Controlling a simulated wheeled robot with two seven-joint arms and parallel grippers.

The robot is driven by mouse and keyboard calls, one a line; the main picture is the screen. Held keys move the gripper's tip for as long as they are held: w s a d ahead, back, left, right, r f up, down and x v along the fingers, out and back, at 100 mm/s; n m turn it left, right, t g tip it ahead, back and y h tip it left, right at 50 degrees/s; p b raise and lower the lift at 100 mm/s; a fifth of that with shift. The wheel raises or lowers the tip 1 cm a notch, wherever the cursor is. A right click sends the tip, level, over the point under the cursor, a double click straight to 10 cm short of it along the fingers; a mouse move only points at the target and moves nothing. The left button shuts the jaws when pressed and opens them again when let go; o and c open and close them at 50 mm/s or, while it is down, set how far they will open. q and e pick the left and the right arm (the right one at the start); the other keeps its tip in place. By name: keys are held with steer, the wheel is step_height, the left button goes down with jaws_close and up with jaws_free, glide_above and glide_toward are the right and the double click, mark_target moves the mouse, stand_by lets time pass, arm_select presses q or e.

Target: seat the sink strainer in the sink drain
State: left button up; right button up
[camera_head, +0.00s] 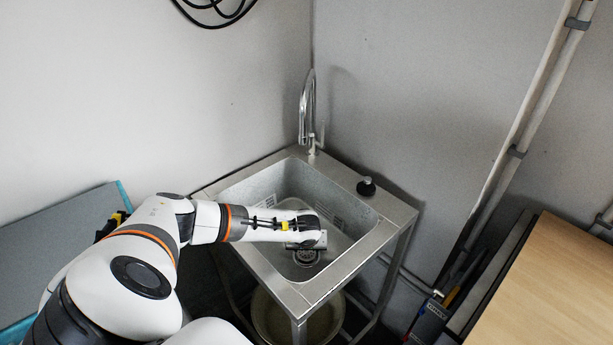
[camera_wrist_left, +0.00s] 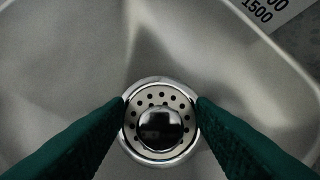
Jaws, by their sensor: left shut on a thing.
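The sink strainer (camera_wrist_left: 160,123) is a round metal disc with a ring of holes, a shiny rim and a dark glossy knob. My left gripper (camera_wrist_left: 160,109) is shut on it, with the green fingers at opposite sides of its rim. In the head view, my left gripper (camera_head: 309,241) reaches down into the steel sink basin (camera_head: 268,183), near its front. A dark round drain fitting (camera_head: 306,257) shows just below the gripper. I cannot tell the strainer's height above the drain or whether they touch. My right gripper is not in view.
A curved chrome faucet (camera_head: 307,105) stands at the sink's back corner. A black knob-like thing (camera_head: 366,187) sits on the right rim. A pale bucket (camera_head: 322,326) is under the sink. A wooden tabletop (camera_head: 560,290) is at the right.

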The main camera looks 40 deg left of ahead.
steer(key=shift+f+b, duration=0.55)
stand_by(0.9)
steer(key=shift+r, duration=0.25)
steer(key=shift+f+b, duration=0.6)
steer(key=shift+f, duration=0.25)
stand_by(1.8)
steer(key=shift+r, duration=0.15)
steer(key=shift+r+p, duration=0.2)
steer(key=shift+p, duration=0.15)
